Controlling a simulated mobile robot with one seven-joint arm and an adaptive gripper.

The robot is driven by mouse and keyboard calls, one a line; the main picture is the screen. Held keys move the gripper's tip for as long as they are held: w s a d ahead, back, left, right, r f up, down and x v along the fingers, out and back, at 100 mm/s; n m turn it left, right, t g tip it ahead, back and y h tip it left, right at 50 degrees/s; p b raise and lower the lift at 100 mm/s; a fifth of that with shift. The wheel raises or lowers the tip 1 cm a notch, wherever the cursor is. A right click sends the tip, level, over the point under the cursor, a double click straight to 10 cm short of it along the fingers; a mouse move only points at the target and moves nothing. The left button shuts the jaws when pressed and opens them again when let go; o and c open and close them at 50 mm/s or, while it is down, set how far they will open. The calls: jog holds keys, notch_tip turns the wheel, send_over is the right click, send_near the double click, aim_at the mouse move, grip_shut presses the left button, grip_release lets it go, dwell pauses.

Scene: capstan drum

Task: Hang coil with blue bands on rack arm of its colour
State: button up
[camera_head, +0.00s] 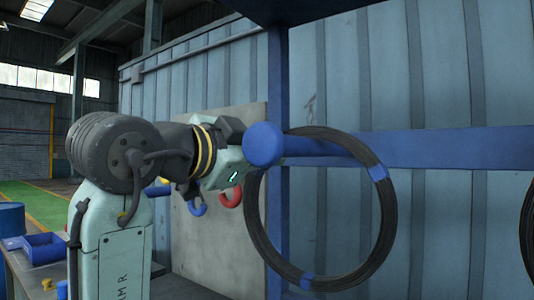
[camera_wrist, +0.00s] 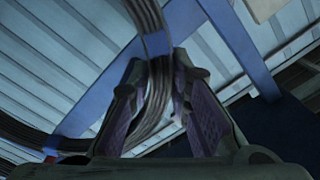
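The dark coil with blue bands (camera_head: 384,215) is an upright ring beside the blue rack arm with a round end cap (camera_head: 263,145). Its upper part meets the arm just right of the cap; the arm appears to pass through the ring, but the contact is unclear. Blue bands show at its right and bottom. My gripper's fingers are hidden behind the cap in the head view. In the wrist view my gripper (camera_wrist: 160,88) has its fingers apart on either side of the coil (camera_wrist: 153,105), just below a blue band.
A red hook-shaped end (camera_head: 231,197) and a blue one (camera_head: 197,207) show behind my wrist. A blue post (camera_head: 277,75) and horizontal beam (camera_head: 450,148) stand by the coil. Another dark coil (camera_head: 529,230) is cut off at the right edge. A blue bin (camera_head: 43,246) sits at lower left.

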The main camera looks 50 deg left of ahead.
jog(key=o, duration=0.4)
jog(key=shift+f, duration=0.15)
jog(key=v, duration=1.2)
jog(key=v, duration=0.7)
jog(key=shift+s+d, duration=0.2)
jog(key=shift+s, duration=0.05)
